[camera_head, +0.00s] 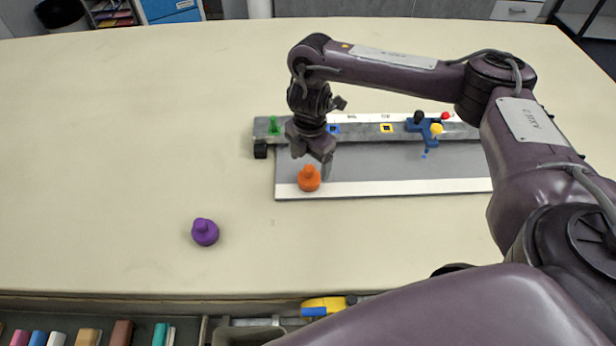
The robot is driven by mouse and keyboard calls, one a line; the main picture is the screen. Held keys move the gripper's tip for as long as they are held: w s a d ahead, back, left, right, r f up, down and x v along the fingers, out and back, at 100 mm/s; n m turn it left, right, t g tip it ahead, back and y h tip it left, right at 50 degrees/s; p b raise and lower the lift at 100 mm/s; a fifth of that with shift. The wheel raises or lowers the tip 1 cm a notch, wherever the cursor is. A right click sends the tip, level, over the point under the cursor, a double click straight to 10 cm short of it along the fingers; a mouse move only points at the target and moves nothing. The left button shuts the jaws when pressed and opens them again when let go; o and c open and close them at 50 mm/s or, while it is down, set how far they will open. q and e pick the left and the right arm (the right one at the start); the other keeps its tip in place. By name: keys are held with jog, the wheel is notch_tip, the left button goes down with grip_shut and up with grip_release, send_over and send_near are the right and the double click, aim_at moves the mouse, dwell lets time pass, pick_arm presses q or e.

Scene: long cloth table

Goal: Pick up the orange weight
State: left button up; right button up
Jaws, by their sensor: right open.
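The orange weight (309,179) stands on the front white strip of a grey board near the middle of the table. It has a round base and a narrower knob on top. My right gripper (314,168) points down right above and behind it, with its fingers open around or close to the knob. I cannot tell from this angle whether the fingers touch it. The weight's base is fully visible. My left gripper is not in view.
A purple weight (205,232) stands alone on the cloth table (130,150). The grey board (400,165) has a raised rail behind with a green peg (274,125) and a blue holder (424,127). A drawer with coloured blocks lies below the front edge. The table's left side is clear.

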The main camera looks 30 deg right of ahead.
aim_at(309, 168)
notch_tip(309, 168, down, 5)
jog(key=shift+w, duration=0.1)
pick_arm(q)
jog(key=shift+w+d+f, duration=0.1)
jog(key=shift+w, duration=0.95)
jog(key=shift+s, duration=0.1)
pick_arm(e)
jog(key=shift+c, duration=0.4)
jog(key=c, duration=1.4)
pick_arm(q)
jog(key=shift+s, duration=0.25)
pick_arm(e)
jog(key=shift+r, duration=0.1)
jog(key=shift+c, duration=1)
